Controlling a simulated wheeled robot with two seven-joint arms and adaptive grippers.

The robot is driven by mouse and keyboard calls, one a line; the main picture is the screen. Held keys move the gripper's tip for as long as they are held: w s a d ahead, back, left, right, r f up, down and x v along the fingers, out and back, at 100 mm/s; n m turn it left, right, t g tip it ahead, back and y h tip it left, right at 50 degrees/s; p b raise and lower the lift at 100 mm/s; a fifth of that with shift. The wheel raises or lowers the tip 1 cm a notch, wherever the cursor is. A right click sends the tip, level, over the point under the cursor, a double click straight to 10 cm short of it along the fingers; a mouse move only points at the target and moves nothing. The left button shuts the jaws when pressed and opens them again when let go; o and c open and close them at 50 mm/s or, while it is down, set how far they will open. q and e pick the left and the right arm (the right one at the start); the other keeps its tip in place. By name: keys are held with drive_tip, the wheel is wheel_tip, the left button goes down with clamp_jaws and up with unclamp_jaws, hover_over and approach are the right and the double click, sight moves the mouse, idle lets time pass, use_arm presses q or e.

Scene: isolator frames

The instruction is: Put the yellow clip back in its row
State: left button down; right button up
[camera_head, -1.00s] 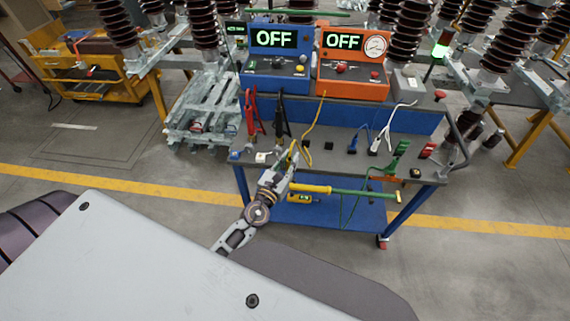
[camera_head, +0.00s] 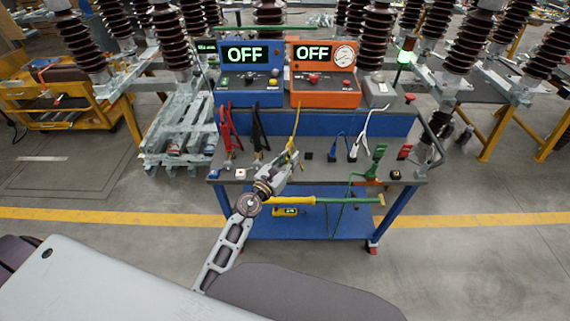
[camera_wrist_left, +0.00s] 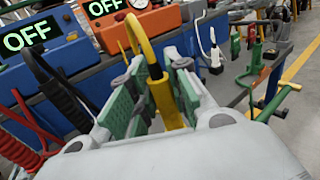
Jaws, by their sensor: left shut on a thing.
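My left gripper (camera_head: 288,161) is over the front part of the grey trolley top (camera_head: 325,178), in the middle of the head view. It is shut on the yellow clip (camera_wrist_left: 165,104). In the left wrist view the clip stands between the green finger pads (camera_wrist_left: 190,97), its yellow cable (camera_wrist_left: 145,42) arching up from it. The clip's lower end is hidden by the gripper. In the head view the row shows the red clip (camera_head: 228,128) and black clip (camera_head: 258,130) to the left, and the blue clip (camera_head: 334,148), white clip (camera_head: 354,150) and green clip (camera_head: 376,158) to the right. My right gripper is out of view.
A blue box (camera_head: 250,94) and an orange box (camera_head: 325,93), both reading OFF, stand behind the row. A green-and-yellow pole (camera_head: 335,200) lies across the trolley's front, below the top. The floor (camera_head: 470,260) at front right is clear.

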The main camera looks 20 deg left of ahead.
use_arm(q)
drive_tip(key=w+a+r+m+h+b, duration=0.1)
drive_tip(key=w+a+r+h+b, duration=0.1)
drive_tip(key=w, duration=0.5)
drive_tip(key=w+a+r+m+g+h+b, duration=0.1)
drive_tip(key=w+a+r+b, duration=0.1)
drive_tip(key=w, duration=0.6)
drive_tip(key=shift+a+r+m+g+h+b, duration=0.3)
drive_tip(key=shift+a+r+h+b, duration=0.1)
drive_tip(key=shift+a+r, duration=0.45)
drive_tip(key=shift+s, duration=0.1)
idle(0.5)
